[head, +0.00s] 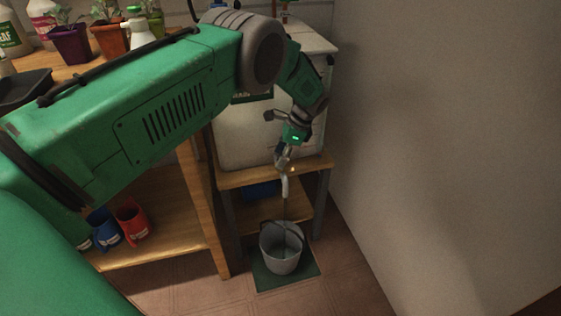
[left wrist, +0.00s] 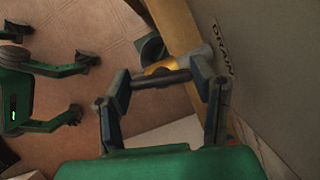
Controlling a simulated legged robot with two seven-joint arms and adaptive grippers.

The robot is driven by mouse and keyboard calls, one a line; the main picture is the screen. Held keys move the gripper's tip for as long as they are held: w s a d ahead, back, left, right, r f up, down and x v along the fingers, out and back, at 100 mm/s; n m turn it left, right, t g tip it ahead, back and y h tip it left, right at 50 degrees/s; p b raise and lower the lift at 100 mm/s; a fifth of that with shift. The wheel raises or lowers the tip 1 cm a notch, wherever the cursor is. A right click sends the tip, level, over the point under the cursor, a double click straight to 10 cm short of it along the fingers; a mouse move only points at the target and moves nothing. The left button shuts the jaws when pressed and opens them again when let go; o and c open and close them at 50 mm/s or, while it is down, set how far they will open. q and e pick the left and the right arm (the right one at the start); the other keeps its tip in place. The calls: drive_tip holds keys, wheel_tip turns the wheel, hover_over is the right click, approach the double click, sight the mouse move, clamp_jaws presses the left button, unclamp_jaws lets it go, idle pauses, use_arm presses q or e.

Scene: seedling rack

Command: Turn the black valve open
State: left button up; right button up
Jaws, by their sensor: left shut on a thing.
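The black valve handle (left wrist: 160,79) is a dark bar on a brass tap body (left wrist: 163,67) low on the tank's front. My left gripper (left wrist: 160,85) is shut on it in the left wrist view, with one finger at each end of the bar. In the head view my left gripper (head: 283,156) is at the tap, above a pale curved spout (head: 285,187). The black handle is too small and covered to make out there. A grey bucket (head: 281,262) stands below the spout.
The white tank (head: 240,135) stands on a wooden stand (head: 245,177) and bears the word DRAIN (left wrist: 222,50). The bucket stands on a green mat (head: 300,278). A bare wall (head: 440,130) is at the right. Potted seedlings (head: 70,42) and red and blue cups (head: 131,220) are at the left.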

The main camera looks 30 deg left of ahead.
use_arm(q)
drive_tip(key=shift+w+d+n+h+b, duration=0.2)
drive_tip(key=shift+n+h+b, duration=0.2)
drive_tip(key=shift+n+b, duration=0.5)
drive_tip(key=shift+n, duration=0.4)
drive_tip(key=shift+w+r+g, duration=0.1)
drive_tip(key=shift+g, duration=0.2)
drive_tip(key=o, duration=1)
drive_tip(key=shift+o, duration=0.8)
drive_tip(key=shift+a, duration=0.1)
drive_tip(key=shift+r, duration=0.15)
drive_tip(key=v, duration=1.1)
drive_tip(key=shift+w+r, duration=0.15)
drive_tip(key=shift+w, duration=0.05)
